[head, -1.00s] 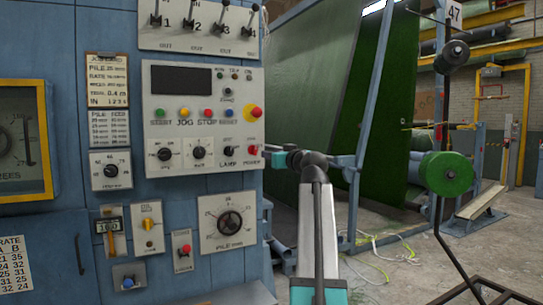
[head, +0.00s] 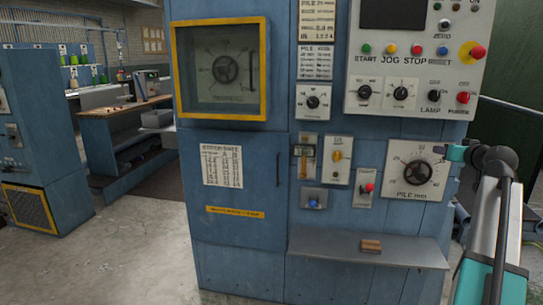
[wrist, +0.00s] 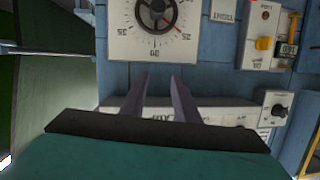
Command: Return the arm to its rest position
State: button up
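My arm stands at the right of the head view, with my gripper (head: 457,152) at its upper end, beside the right edge of the blue machine cabinet (head: 238,260). It shows near the pile dial (head: 417,172), to the dial's right. In the wrist view my gripper (wrist: 160,76) has two dark fingers with a clear gap between them and nothing in it. Beyond the fingers, that view shows the dial (wrist: 155,12) upside down. The fingertips are small or hidden in the head view.
A shelf (head: 340,246) with a small wooden block (head: 371,246) juts from the cabinet front. A red button (head: 369,187) and blue button (head: 314,203) are above it. A yellow-framed gauge (head: 222,68) is at upper left. The concrete floor (head: 130,245) at left is clear.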

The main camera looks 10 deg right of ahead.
jog(key=w+a+f+g+y+p, duration=0.1)
jog(key=w+a+f, duration=0.1)
jog(key=a+f, duration=0.5)
jog(key=w+a+f+g+y+p, duration=0.15)
jog(key=a+f, duration=0.25)
jog(key=f, duration=0.7)
jog(key=w+a+f+g+y+p, duration=0.1)
jog(key=w+a+f+g, duration=0.15)
jog(key=a+f, duration=0.45)
jog(key=s+a+f+n+g+y+p, duration=0.1)
jog(key=s+a+f+g+p, duration=0.15)
jog(key=a+f, duration=0.75)
jog(key=s+a+f+g+y+p, duration=0.15)
jog(key=s+a+f, duration=0.35)
jog(key=f, duration=0.8)
jog(key=s+a+f+n+g+p, duration=0.2)
jog(key=s+a+f+g, duration=0.4)
jog(key=s+a+f, duration=0.9)
jog(key=s+a+f+g+p, duration=0.1)
jog(key=s+a, duration=0.1)
jog(key=s, duration=0.6)
jog(key=s+a+f+g+h+p, duration=0.1)
jog(key=s+a+f+g, duration=0.1)
jog(key=s, duration=0.6)
jog(key=s+a+f+n+g+p, duration=0.1)
jog(key=s+a+g, duration=0.1)
jog(key=s, duration=0.6)
jog(key=shift+a+f+h, duration=0.4)
jog(key=shift+a, duration=0.1)
